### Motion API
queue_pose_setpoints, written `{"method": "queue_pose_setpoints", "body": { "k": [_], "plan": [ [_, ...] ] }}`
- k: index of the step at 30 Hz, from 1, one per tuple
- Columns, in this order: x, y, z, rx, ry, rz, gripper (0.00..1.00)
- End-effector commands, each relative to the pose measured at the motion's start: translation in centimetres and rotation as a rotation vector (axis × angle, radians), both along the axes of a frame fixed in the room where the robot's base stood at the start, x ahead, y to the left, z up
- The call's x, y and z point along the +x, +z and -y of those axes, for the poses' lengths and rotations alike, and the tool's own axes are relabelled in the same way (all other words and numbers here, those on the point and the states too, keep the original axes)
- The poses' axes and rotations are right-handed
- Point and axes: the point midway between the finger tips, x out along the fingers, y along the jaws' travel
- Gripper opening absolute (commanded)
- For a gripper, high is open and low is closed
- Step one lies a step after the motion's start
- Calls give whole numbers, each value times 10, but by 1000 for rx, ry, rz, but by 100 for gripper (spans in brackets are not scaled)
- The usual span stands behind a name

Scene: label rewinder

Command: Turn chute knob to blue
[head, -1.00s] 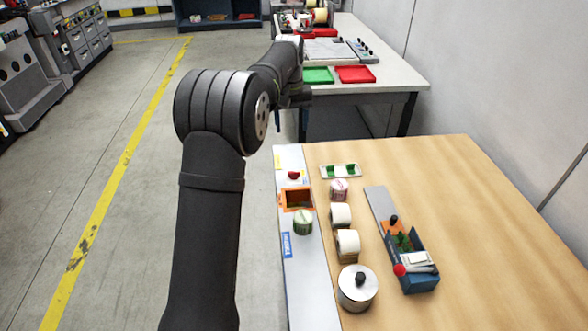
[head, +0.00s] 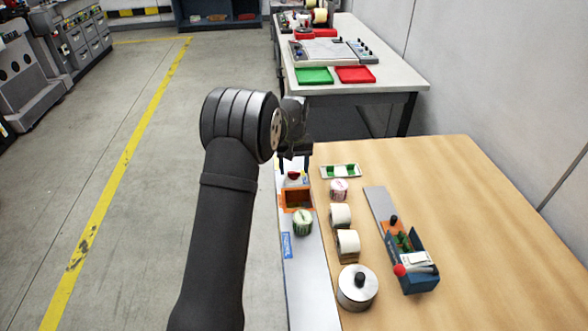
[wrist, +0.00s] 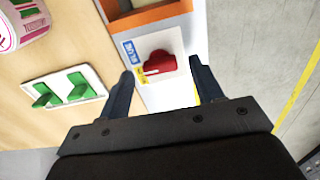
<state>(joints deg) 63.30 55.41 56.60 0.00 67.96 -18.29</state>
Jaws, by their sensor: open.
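The red chute knob (wrist: 160,63) sits on a white plate at the far end of the grey rail; it also shows in the head view (head: 293,176). In the wrist view a blue label (wrist: 130,51) and a yellow label (wrist: 142,77) lie left of the knob. A pale mark on the knob's lower left side faces near the yellow label. My gripper (wrist: 161,72) is open and empty, its fingers on either side of the knob in the picture. Contact cannot be told. In the head view my gripper (head: 294,161) is just beyond the knob.
The orange chute box (head: 298,188) is close by the knob. A plate with two green switches (wrist: 65,90) and a pink-white roll (wrist: 22,22) are beside it. White rolls (head: 347,243) and a blue holder (head: 423,284) stand farther along the wooden table (head: 480,230).

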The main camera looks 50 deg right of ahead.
Motion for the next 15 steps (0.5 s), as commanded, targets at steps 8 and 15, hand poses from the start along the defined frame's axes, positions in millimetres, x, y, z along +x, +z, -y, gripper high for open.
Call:
{"method": "queue_pose_setpoints", "body": {
  "k": [8,15],
  "plan": [
    [0,-12,0,0,0,0,60],
    [0,-12,0,0,0,0,46]
  ]
}}
